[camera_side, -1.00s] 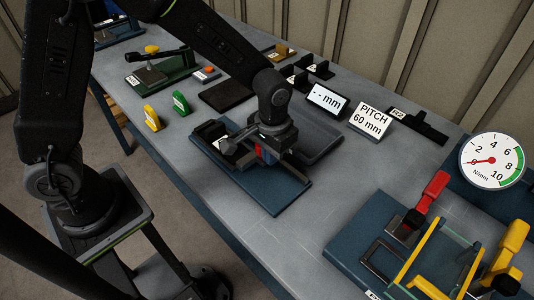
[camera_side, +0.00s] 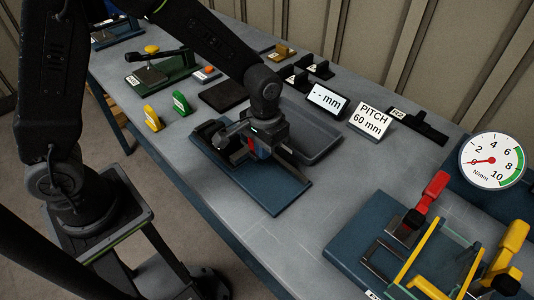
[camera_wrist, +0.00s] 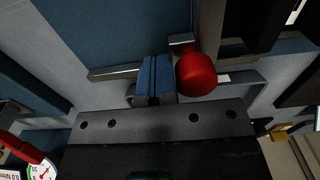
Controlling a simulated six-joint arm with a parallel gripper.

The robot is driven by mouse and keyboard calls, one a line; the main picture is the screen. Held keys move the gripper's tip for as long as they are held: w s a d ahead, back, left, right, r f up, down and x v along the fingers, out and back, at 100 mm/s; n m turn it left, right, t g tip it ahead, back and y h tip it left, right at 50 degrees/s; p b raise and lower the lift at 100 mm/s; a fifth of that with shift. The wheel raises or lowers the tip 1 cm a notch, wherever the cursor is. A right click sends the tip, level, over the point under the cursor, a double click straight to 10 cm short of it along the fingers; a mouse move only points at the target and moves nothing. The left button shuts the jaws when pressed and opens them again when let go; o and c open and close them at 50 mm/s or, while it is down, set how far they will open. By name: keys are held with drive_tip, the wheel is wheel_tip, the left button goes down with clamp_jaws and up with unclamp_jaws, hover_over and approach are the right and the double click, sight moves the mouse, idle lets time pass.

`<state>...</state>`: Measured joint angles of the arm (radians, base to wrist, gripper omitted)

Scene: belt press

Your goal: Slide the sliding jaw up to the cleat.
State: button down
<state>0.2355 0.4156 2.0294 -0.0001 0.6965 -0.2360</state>
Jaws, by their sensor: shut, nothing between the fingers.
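The press has a blue base plate (camera_side: 285,198) on the bench, with a slide rail along it. A red knob (camera_side: 252,147), seemingly on the sliding jaw, sits just left of my gripper (camera_side: 262,155). In the wrist view my shut blue fingertips (camera_wrist: 155,78) are empty, beside and very close to the red knob (camera_wrist: 196,74); I cannot tell if they touch. A dark block (camera_wrist: 243,25) stands beyond the knob at the right. In the side view my wrist partly hides the jaw and the dark block at the plate's left end, so the cleat and gap are unclear.
A grey tray (camera_side: 318,143) lies right behind the plate. A display (camera_side: 327,99) and a pitch sign (camera_side: 370,119) stand farther back. Green (camera_side: 180,103) and yellow (camera_side: 153,118) pieces stand at left. A clamp fixture with a red handle (camera_side: 432,192) is at right.

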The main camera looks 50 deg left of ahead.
drive_tip(key=shift+a, duration=1.4)
idle(0.4)
drive_tip(key=shift+d, duration=0.3)
drive_tip(key=shift+r, duration=4.5)
